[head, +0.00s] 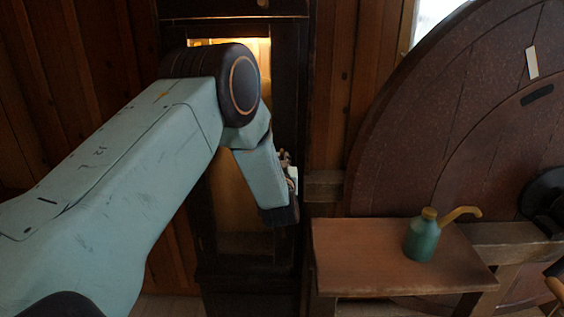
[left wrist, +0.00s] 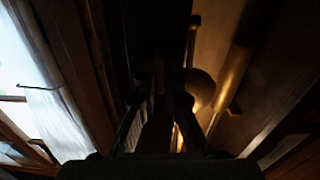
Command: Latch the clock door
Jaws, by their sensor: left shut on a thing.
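The tall dark clock case (head: 235,10) stands at the middle back, with a warm lit inside. My left arm covers much of its front. My left gripper (head: 289,190) is at the right side of the lit opening, shut on what looks like the dark clock door (left wrist: 157,95). The exact part between the fingers is too dark to tell, and I cannot make out the latch. In the left wrist view, a round pendulum bob (left wrist: 201,90) hangs in the lit inside, right of my fingers. My right gripper is not in view.
A small wooden table (head: 350,255) stands right of the clock, holding a green oil can (head: 422,240) with a yellow spout. A large dark wooden wheel (head: 430,130) rises behind it. Plank walls are behind. A bright window (left wrist: 40,90) shows at left in the left wrist view.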

